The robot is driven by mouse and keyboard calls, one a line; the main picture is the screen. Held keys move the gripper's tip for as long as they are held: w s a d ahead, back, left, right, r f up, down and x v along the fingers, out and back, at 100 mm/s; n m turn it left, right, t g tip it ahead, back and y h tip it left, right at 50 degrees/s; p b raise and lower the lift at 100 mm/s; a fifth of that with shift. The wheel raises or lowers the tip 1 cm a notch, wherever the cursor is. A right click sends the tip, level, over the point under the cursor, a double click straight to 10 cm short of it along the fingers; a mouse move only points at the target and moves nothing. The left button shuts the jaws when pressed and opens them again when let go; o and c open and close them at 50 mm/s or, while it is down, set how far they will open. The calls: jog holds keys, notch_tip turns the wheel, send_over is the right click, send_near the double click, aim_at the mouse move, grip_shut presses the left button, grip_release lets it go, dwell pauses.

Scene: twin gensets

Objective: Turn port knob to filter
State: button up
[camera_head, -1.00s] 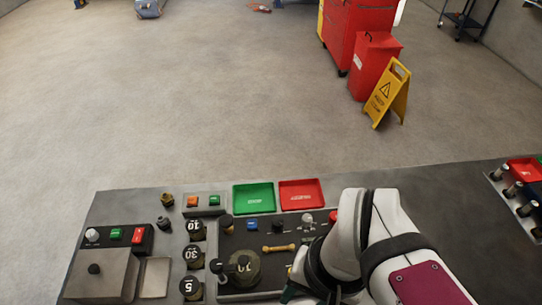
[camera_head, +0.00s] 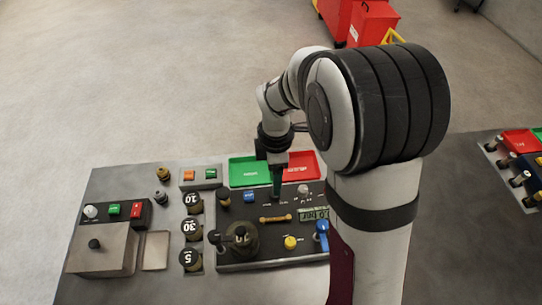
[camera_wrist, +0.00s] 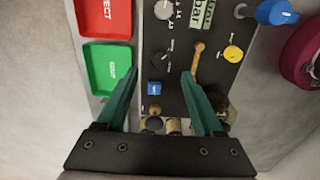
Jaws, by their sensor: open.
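A dark control panel (camera_head: 262,256) lies on the grey bench. A small black rotary knob (camera_wrist: 160,58) with white marks around it shows in the wrist view, between a grey knob (camera_wrist: 163,9) and a blue button (camera_wrist: 154,88). The grey knob also shows in the head view (camera_head: 303,190). The labels are too small to read, so I cannot tell which knob is port. My gripper (camera_head: 277,194) points down over the panel's far part. In the wrist view its green fingers (camera_wrist: 161,73) are apart, with the black knob seen between their tips. Nothing is held.
Green (camera_head: 248,169) and red (camera_head: 304,163) trays lie just beyond the panel. A brass lever (camera_head: 275,219), a yellow knob (camera_head: 290,242), a blue handle (camera_head: 322,231) and a large dark knob (camera_head: 240,239) stand close by. Dark numbered pieces (camera_head: 191,230) line the left.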

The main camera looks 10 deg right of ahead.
notch_tip(320, 180, down, 7)
jog(key=shift+f, duration=0.1)
grip_shut()
dwell(0.4)
